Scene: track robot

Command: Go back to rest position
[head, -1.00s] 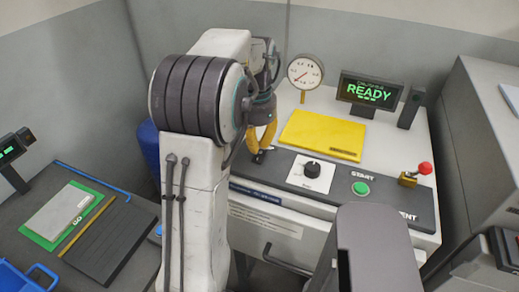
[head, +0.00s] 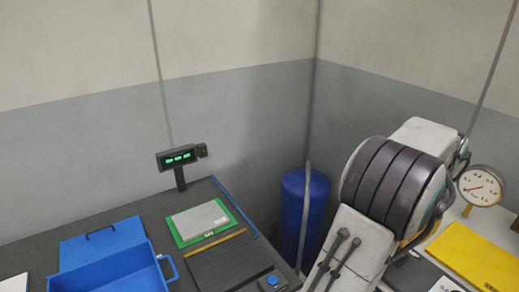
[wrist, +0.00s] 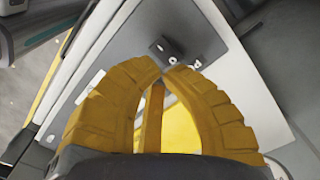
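My gripper (wrist: 166,68) has two curved yellow fingers in the wrist view. Their tips come together, with no object seen between them. A grey control panel (wrist: 198,30) lies beyond the tips, with a small dark part (wrist: 163,48) just past them; I cannot tell if they touch it. In the head view my arm stands at the right and mostly hides the gripper. Part of a yellow finger (head: 424,234) shows behind it.
A dark bench at the left holds an open blue box (head: 115,262), a green-edged plate (head: 200,222) and a small display (head: 180,160). A blue cylinder (head: 303,215) stands in the corner. A gauge (head: 481,187) and yellow panel (head: 478,257) are at the right.

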